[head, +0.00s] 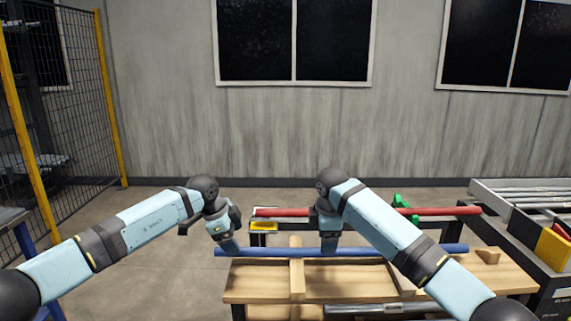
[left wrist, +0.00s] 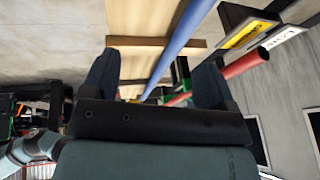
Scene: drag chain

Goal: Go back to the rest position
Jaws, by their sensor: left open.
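A blue pipe (head: 280,252) lies across the wooden workbench (head: 255,283). My left gripper (head: 229,247) is at the left end of this pipe, pointing down. In the left wrist view my gripper (left wrist: 155,75) has its fingers wide apart, and the blue pipe (left wrist: 185,30) shows in the gap between them. I cannot tell whether the fingers touch it. My right gripper (head: 329,243) points down at the middle of the pipe; its jaws are too small to read. A red pipe (head: 285,212) lies behind, partly hidden by my right arm.
A yellow labelled plate (head: 263,227) is near the red pipe's left end. Green parts (head: 404,205) sit by the red pipe. A rack of metal bars (head: 530,190) and a yellow box (head: 553,246) stand at the right. A mesh fence (head: 60,120) is at the left.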

